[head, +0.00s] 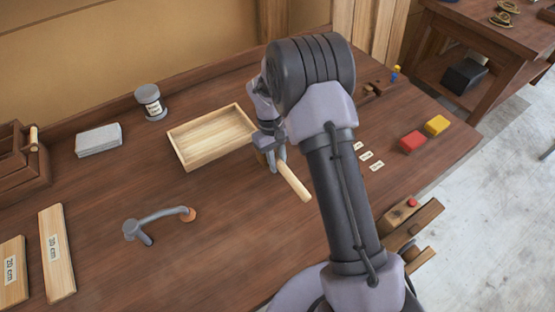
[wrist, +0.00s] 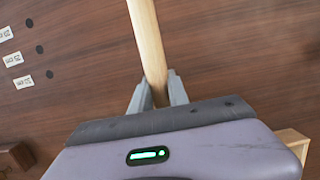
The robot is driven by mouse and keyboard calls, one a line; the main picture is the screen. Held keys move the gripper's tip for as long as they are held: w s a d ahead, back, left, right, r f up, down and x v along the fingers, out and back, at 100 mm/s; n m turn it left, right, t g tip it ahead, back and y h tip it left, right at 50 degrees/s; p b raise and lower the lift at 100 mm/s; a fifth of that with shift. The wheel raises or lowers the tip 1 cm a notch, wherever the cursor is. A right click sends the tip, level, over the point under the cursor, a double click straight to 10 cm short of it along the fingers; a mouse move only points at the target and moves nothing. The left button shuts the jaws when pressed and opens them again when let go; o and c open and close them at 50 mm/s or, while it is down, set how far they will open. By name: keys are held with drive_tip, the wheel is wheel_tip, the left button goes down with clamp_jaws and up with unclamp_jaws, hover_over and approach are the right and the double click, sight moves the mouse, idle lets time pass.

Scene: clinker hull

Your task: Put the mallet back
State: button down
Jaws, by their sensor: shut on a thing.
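A pale wooden handle (head: 293,181), which looks like the mallet's, is held in my gripper (head: 275,160) above the workbench, right of the shallow wooden tray. In the wrist view the handle (wrist: 148,38) runs up out of the frame from between the two grey fingers of my gripper (wrist: 156,88). The fingers are shut on it. The mallet's head cannot be made out in either view. My arm covers part of the bench behind the handle.
The wooden tray (head: 182,153) is empty. Three small labels (head: 366,156) lie right of my gripper; dark round spots (wrist: 39,49) show beside them in the wrist view.

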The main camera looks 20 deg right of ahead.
drive_tip(key=shift+f, duration=0.6)
drive_tip(key=c, duration=1.2)
unclamp_jaws()
drive_tip(key=p+v, duration=0.2)
drive_tip(key=s+p+v, duration=0.1)
drive_tip(key=p+v, duration=0.1)
drive_tip(key=v, duration=0.1)
drive_tip(key=p+v, duration=0.2)
drive_tip(key=v, duration=0.1)
drive_tip(key=shift+s+d+r, duration=0.25)
drive_tip(key=shift+s+d, duration=0.05)
drive_tip(key=shift+s, duration=0.05)
drive_tip(key=shift+f, duration=0.15)
